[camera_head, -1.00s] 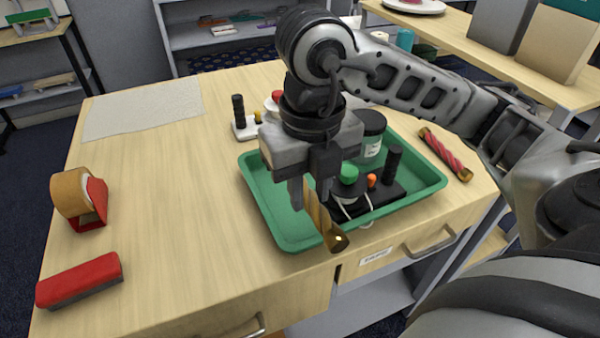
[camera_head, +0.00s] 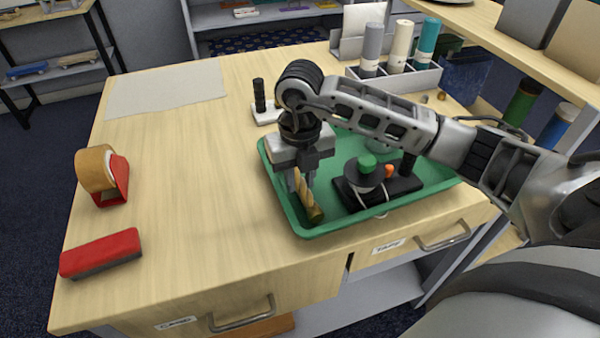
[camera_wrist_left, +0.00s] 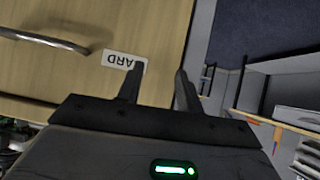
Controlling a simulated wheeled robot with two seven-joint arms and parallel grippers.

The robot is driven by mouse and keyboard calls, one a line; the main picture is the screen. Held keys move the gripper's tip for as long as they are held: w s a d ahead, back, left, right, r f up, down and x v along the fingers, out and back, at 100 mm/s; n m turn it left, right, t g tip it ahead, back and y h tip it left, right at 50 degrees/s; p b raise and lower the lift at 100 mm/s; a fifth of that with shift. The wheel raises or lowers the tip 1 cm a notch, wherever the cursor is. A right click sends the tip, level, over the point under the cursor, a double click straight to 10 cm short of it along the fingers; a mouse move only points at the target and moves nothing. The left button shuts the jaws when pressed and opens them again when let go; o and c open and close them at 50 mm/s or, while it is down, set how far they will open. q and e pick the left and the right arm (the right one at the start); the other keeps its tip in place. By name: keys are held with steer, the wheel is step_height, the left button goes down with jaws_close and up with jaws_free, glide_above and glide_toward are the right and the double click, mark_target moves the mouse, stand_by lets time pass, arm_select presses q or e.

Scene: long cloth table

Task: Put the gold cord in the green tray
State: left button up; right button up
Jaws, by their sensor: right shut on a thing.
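The gold cord (camera_head: 309,203) is a short twisted piece with a dark end. It hangs tilted in the jaws of my right gripper (camera_head: 301,182), which is shut on it. Cord and gripper are over the left front part of the green tray (camera_head: 288,211), low down; I cannot tell whether the cord touches the tray floor. My arm hides part of the tray's far side. My left gripper (camera_wrist_left: 160,84) shows only in the left wrist view, its two fingers apart and empty, in front of a drawer face.
In the tray stands a black holder (camera_head: 383,188) with a green-topped piece (camera_head: 367,162). A tape roll (camera_head: 97,168) and a red-topped block (camera_head: 101,252) lie at left. The table's left middle is clear.

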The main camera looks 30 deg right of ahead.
steer(key=shift+f, duration=0.1)
steer(key=shift+f+b, duration=0.15)
steer(key=shift+b, duration=0.15)
steer(key=o, duration=0.7)
